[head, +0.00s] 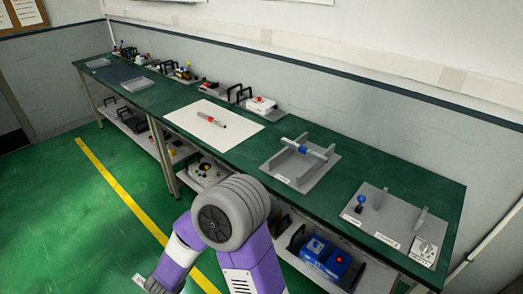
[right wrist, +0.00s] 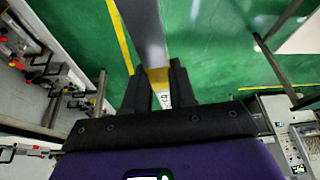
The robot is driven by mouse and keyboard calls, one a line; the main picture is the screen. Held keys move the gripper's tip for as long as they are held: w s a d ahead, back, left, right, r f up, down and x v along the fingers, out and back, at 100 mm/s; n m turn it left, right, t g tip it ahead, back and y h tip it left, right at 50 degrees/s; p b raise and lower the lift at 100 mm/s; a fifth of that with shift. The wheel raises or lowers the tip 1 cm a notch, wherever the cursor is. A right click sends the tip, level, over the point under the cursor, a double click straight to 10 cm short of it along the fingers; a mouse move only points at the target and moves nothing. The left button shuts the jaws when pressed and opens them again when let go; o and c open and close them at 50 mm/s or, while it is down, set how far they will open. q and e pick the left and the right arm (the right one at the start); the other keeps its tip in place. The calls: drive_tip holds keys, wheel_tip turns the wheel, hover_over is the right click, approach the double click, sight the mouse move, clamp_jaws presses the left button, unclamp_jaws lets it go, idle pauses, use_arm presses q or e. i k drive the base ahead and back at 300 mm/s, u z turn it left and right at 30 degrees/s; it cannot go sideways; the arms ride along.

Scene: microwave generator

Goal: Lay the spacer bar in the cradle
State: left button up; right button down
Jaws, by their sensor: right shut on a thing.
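My right gripper (right wrist: 157,84) is shut on a long grey bar (right wrist: 143,32) with a yellow band, probably the spacer bar. The band and a pale, marked section lie between the fingers. The bar runs out of the top of the right wrist view, so its far end is hidden. In the head view, the arm bends down to the lower left, and the gripper is not clearly visible. A grey plate with uprights (head: 322,178) bears a pale bar with a blue collar (head: 307,148). A second plate with uprights (head: 383,236) stands to its right; I cannot tell which is the cradle.
The long green bench (head: 350,172) runs along the wall. A white sheet (head: 190,124) bears a small red-and-grey item. Boxes and handled items stand at the back left. The lower shelf holds a blue case (head: 318,252). Open green floor lies left of the bench.

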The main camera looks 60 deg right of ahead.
sight(361, 198)
drive_tip(key=k, duration=0.9)
drive_tip(key=z, duration=1.6)
